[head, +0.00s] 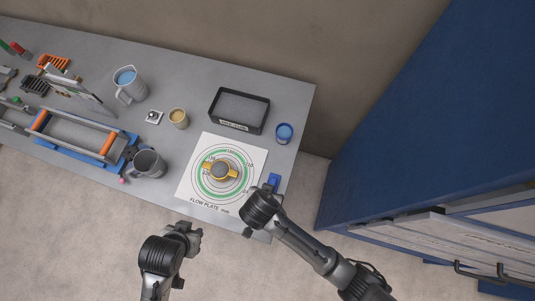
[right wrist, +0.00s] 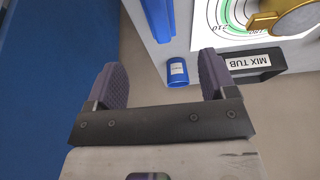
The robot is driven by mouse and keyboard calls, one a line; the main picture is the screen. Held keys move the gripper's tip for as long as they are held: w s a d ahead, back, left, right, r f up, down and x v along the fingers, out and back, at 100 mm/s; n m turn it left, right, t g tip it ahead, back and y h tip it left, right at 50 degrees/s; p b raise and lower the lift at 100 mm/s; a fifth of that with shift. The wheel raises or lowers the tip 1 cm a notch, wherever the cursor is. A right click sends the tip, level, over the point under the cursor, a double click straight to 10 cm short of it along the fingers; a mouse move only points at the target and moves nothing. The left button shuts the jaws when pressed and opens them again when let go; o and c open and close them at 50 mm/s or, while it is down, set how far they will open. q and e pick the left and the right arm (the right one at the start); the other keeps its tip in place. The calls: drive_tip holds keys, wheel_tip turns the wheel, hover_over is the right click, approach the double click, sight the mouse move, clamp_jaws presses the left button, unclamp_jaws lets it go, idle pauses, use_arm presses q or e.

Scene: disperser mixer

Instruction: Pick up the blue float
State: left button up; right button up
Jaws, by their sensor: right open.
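The blue float (head: 273,181) appears to be the small blue piece by the right edge of the white flow plate sheet, partly hidden by my right gripper (head: 260,198). In the right wrist view a blue block, likely the float (right wrist: 157,18), shows at the top, beyond the fingertips. My right gripper (right wrist: 160,77) is open and nothing is between its fingers. My left gripper (head: 190,236) hangs off the table's front edge, away from the float. Its jaws are too small to read.
A blue cup (head: 284,132) stands behind the float, and it also shows in the right wrist view (right wrist: 177,74). A black mix tub (head: 239,110), a yellow cup (head: 178,118) and jugs (head: 149,163) stand leftward. A blue cabinet (head: 400,120) stands right of the table.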

drive_tip(key=x, duration=0.7)
drive_tip(key=shift+d+f, duration=0.15)
drive_tip(key=shift+f, duration=0.1)
drive_tip(key=shift+b+x, duration=0.35)
drive_tip(key=shift+x, duration=2)
drive_tip(key=shift+s+f, duration=0.1)
drive_tip(key=shift+f, duration=0.05)
drive_tip(key=c, duration=1.1)
